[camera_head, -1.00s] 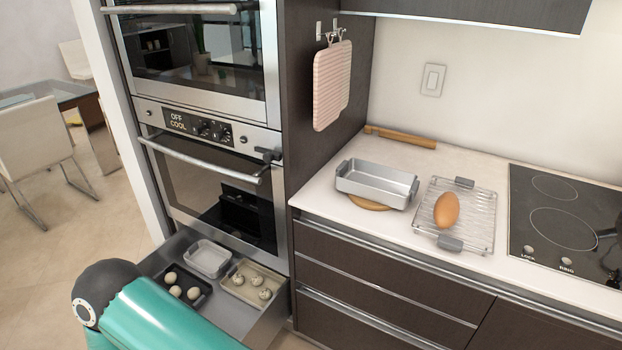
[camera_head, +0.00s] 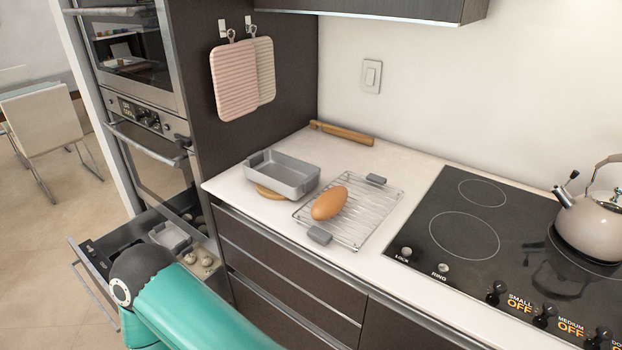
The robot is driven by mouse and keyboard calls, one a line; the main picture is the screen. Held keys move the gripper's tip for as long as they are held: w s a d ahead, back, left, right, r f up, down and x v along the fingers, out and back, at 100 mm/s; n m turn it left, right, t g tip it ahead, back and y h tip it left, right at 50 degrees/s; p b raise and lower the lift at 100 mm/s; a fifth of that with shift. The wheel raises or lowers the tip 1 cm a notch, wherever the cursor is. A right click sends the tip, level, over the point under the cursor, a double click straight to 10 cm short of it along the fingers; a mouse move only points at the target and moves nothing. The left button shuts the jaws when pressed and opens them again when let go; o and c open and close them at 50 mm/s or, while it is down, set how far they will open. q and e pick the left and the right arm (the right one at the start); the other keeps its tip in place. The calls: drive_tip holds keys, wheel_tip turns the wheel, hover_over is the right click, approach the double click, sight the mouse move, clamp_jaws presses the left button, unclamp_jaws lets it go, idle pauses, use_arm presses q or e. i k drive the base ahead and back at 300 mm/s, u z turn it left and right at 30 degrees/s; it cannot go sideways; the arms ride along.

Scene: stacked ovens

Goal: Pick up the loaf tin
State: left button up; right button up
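The loaf tin (camera_head: 283,178) is a grey metal rectangular tin with a handle tab at each end. A teal arm of mine crosses the lower left of the view, in front of the open drawer. Neither of my grippers shows in the head view, so nothing of mine is seen touching the tin.
A wire rack (camera_head: 364,218) with a brown loaf (camera_head: 329,203) lies right of the tin. A wooden rolling pin (camera_head: 341,133) lies by the wall. The hob (camera_head: 455,205) with a kettle (camera_head: 592,222) is at right.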

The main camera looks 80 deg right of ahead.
sight(292, 178)
drive_tip(key=z, duration=0.65)
drive_tip(key=k, duration=0.1)
drive_tip(key=z, duration=0.6)
drive_tip(key=i, duration=0.65)
drive_tip(key=z, duration=0.1)
drive_tip(key=k, duration=0.9)
drive_tip(key=z, duration=0.15)
drive_tip(key=i, duration=0.95)
drive_tip(key=u, duration=0.05)
